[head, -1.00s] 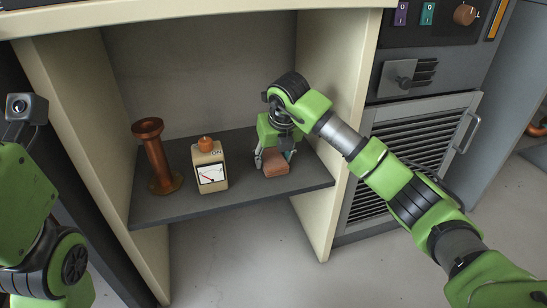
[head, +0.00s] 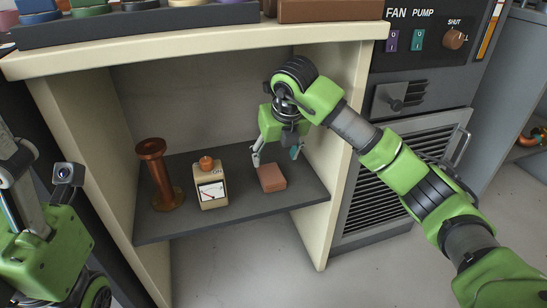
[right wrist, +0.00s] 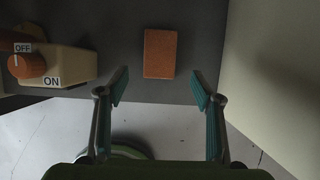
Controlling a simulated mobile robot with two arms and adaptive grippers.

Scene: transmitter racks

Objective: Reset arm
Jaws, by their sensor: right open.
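My right gripper (head: 277,153) is open and empty inside the shelf bay, just above and behind a reddish-brown block (head: 271,178). The block lies flat on the dark shelf. In the right wrist view, the block (right wrist: 160,54) sits ahead of the two spread fingertips (right wrist: 160,88), with a gap between it and them. My left arm shows at the left edge of the head view; its gripper's fingers are not visible.
A cream meter box (head: 211,190) with an orange knob stands left of the block. A copper spool-shaped post (head: 160,175) stands further left. The dark shelf (head: 235,217) lies between cream side walls (head: 328,190). A cabinet with a louvred door (head: 385,190) is at right.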

